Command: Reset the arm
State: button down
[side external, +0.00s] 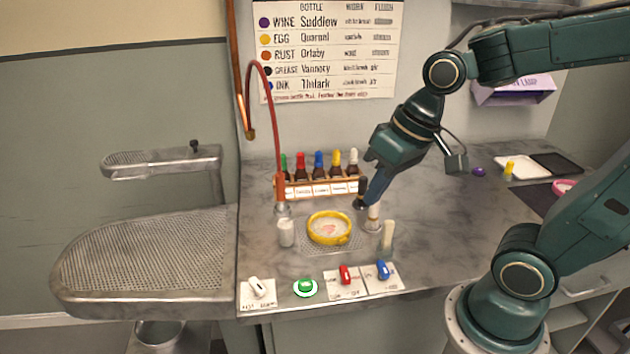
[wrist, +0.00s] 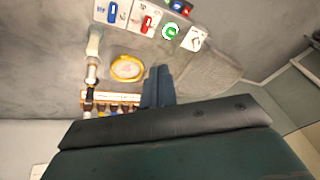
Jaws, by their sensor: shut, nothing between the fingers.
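My dark teal gripper (side external: 370,200) hangs over the grey worktop (side external: 450,215), pointing down and to the left. In the side view its tips overlap the area behind and right of the yellow-rimmed round dish (side external: 329,228). In the wrist view the gripper's fingers (wrist: 158,72) are together with nothing between them. They show to the right of the yellow dish (wrist: 127,68). I cannot tell from the side view how high the tips are above the worktop.
A rack (side external: 318,188) of bottles with coloured caps stands at the back. A red hose (side external: 272,110) arches beside it. Switches, including a green button (side external: 305,287), line the front edge. A perforated metal board (side external: 150,262) extends left. A purple box (side external: 515,90) is on the wall.

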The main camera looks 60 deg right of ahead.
jog(key=s+d+r+n+t+h, duration=0.1)
jog(key=s+d+r, duration=0.1)
jog(key=s, duration=0.4)
jog(key=shift+d+r+t+h, duration=0.3)
jog(key=shift+r+t, duration=0.1)
jog(key=shift+r, duration=0.4)
jog(key=shift+w, duration=0.1)
